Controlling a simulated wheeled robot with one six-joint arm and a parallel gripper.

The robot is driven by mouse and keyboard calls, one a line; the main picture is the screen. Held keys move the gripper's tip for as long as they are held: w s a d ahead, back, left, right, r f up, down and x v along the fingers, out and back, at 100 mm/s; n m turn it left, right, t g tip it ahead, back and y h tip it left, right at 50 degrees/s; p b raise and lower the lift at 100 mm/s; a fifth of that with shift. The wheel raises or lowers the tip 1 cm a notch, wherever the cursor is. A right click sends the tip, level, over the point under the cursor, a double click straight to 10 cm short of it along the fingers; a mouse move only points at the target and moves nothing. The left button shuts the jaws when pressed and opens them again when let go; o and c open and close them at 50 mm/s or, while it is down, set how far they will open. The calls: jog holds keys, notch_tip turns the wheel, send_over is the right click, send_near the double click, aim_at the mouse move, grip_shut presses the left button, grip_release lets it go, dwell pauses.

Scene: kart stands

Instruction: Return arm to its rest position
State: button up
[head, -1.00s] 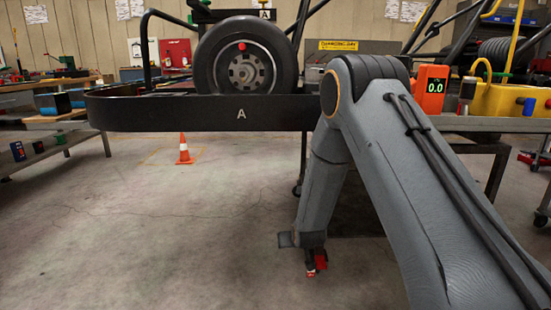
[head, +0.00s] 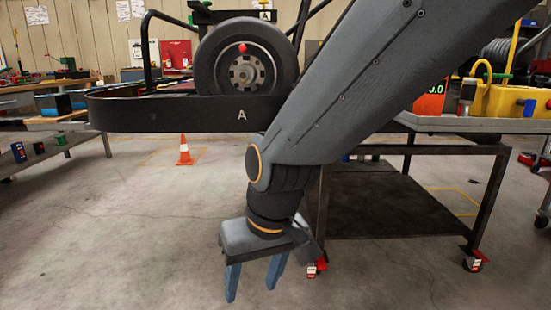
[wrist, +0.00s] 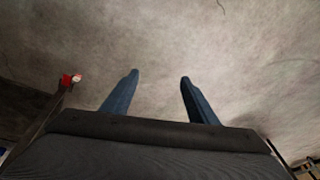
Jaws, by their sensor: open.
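My gripper (head: 252,284) hangs low over the concrete floor in the head view, in front of the kart stand and left of a wheeled table. Its two blue fingers point down and stand apart, with nothing between them. In the wrist view the same open fingers (wrist: 158,82) show against bare floor. My arm slants from the upper right down to the gripper and covers part of the table and the kart stand's right side.
The kart stand's black bumper (head: 180,112), marked A, and a tyre (head: 245,62) are behind. The wheeled table (head: 400,205) with a red-and-white caster is close on the right. An orange cone (head: 184,150) stands on the floor.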

jog(key=s+d+r+n+g+p, duration=0.1)
jog(key=s+d+r+g, duration=0.15)
jog(key=s, duration=0.85)
jog(key=d+r+m+h+p, duration=0.1)
jog(key=d+r+m+p, duration=0.2)
jog(key=d+r+p, duration=0.7)
jog(key=d+r+m+h+p, duration=0.1)
jog(key=d+r+m+p, duration=0.2)
jog(key=d+r+p, duration=0.7)
notch_tip(320, 180, up, 7)
jog(key=t+p, duration=0.1)
jog(key=p, duration=1.4)
jog(key=shift+d+p, duration=0.35)
jog(key=shift+d, duration=0.05)
